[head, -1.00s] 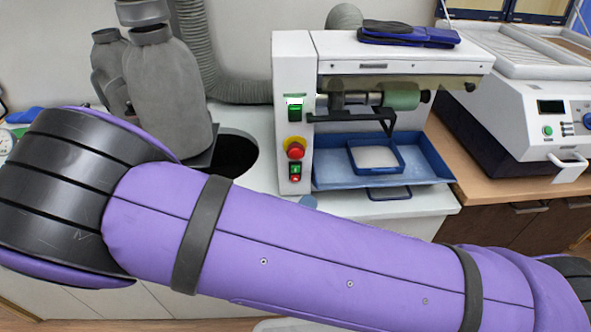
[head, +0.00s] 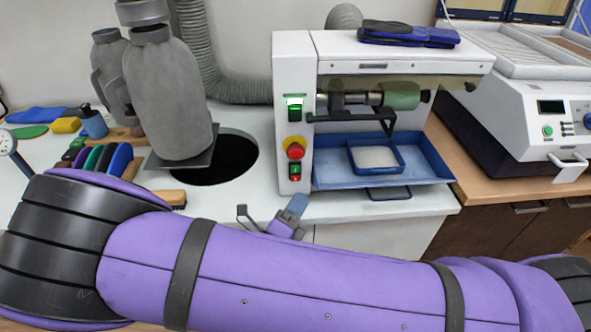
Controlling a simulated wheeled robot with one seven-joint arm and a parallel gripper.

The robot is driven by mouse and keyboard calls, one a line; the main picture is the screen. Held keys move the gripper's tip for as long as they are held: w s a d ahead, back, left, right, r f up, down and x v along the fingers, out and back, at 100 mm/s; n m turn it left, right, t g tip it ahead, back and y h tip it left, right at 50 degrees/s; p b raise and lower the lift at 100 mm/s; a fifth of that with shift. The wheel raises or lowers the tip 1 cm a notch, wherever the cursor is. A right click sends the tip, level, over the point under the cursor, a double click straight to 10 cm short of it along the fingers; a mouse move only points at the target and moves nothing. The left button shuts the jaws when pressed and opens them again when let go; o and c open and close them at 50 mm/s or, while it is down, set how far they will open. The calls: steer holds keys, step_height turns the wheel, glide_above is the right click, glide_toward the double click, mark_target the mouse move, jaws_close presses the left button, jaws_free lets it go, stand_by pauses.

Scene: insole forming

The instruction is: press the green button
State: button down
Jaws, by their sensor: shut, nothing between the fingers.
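A green rocker-like button (head: 294,108) sits high on the front of the white machine's left column and looks lit. Below it, under a red knob on a yellow base, is a small green and red switch (head: 295,171). My gripper (head: 299,203) shows small just above my purple arm, below the machine's left column. Its blue-grey tip points up and right and looks shut and empty. It is apart from both green controls, lower in the picture. Part of my gripper and wrist is hidden behind my arm.
The red knob (head: 295,149) is close to the green controls. A blue tray (head: 430,168) juts from the white machine (head: 390,50). A grey bottle-shaped form (head: 168,95) stands by a dark round hole. Another white device (head: 515,110) stands at right.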

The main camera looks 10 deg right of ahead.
mark_target(295, 169)
steer(key=w, duration=0.6)
steer(key=shift+w, duration=0.15)
steer(key=shift+w+d, duration=0.1)
stand_by(1.9)
steer(key=shift+w, duration=0.35)
